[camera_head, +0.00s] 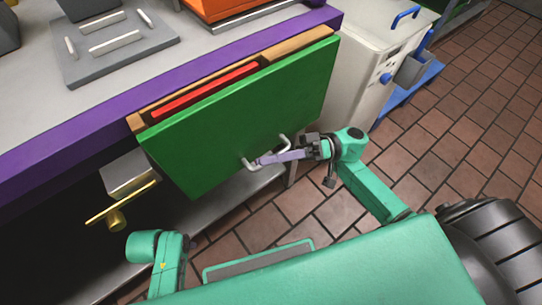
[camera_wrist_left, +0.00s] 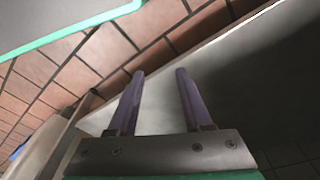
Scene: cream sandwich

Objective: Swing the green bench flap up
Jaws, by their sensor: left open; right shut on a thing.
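The green bench flap (camera_head: 245,115) hangs down at a slant along the front of the bench, its upper edge by a wooden frame. A pale bar handle (camera_head: 250,166) is on its outer face near the lower edge. My right gripper (camera_head: 262,159) is shut on this handle, with its purple fingers reaching in from the right. My left gripper (camera_wrist_left: 155,98) is open and empty in the left wrist view, with a pale surface beyond its fingers. In the head view only part of my left arm shows, low at the left; its fingers are hidden.
The purple-edged bench top (camera_head: 75,158) carries a grey plate with handles (camera_head: 115,45) and an orange box (camera_head: 218,8). A red strip (camera_head: 205,90) lies behind the flap's upper edge. A brass fitting (camera_head: 118,207) juts out below. A white bin (camera_head: 365,65) stands right.

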